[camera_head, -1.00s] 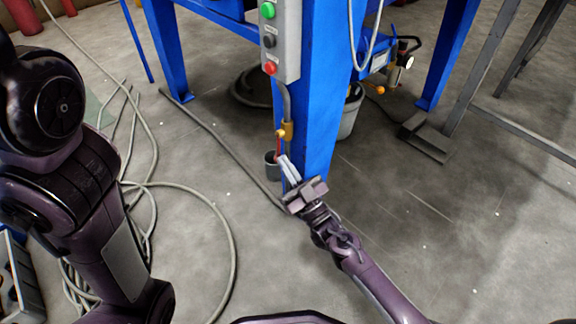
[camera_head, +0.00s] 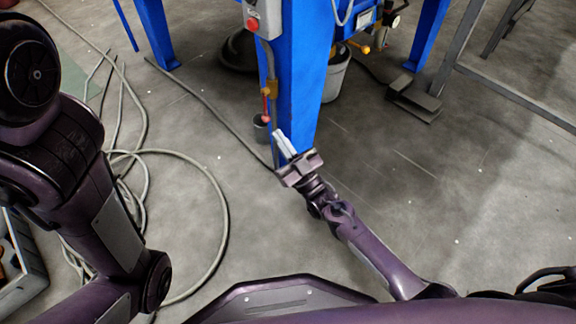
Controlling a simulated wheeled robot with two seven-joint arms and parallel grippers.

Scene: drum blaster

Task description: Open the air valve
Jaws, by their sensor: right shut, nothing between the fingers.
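The air valve (camera_head: 271,89) is a small brass-yellow fitting on a thin vertical pipe along the front of the blue machine leg. Its red handle (camera_head: 266,106) hangs down beside the pipe, ending in a rounded tip. My right gripper (camera_head: 279,135) is just below and slightly right of the handle in the picture. Its pale fingers are together and empty, pointing up toward the valve. A small gap shows between the fingertips and the handle; depth is hard to tell. My left arm fills the left side, with its gripper out of view.
A grey control box with a red button (camera_head: 252,24) is above the valve on the blue leg (camera_head: 300,80). A small dark cup (camera_head: 261,131) is behind the handle. A grey bucket (camera_head: 337,76) stands behind the leg. Hoses (camera_head: 215,190) lie on the left floor; the right floor is mostly clear.

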